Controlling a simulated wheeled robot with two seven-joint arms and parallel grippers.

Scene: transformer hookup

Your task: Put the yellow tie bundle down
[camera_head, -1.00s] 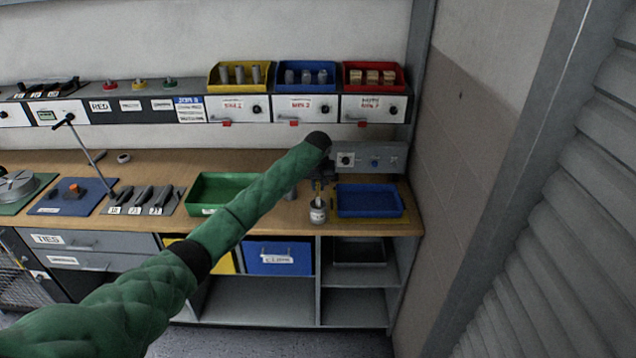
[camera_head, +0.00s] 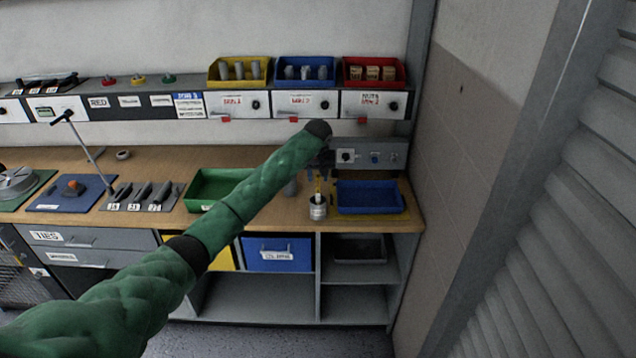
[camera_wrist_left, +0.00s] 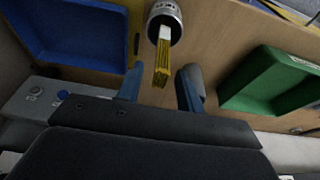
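The yellow tie bundle (camera_head: 318,187) stands in a small grey-white cup (camera_head: 317,211) on the workbench, with its top sticking out. In the left wrist view the bundle (camera_wrist_left: 162,62) comes out of the cup's mouth (camera_wrist_left: 164,22). My left gripper (camera_head: 325,172) is just above the cup. In the left wrist view its two blue fingers (camera_wrist_left: 160,88) are spread apart, with clear gaps on both sides of the bundle's end. The bundle's lower part is hidden inside the cup. My right gripper is in neither view.
A blue tray (camera_head: 369,199) is close to the right of the cup. A green tray (camera_head: 213,189) is to its left, partly behind my left arm. A grey panel with knobs (camera_head: 367,154) stands behind. A shelf with drawers and coloured bins (camera_head: 305,73) runs above.

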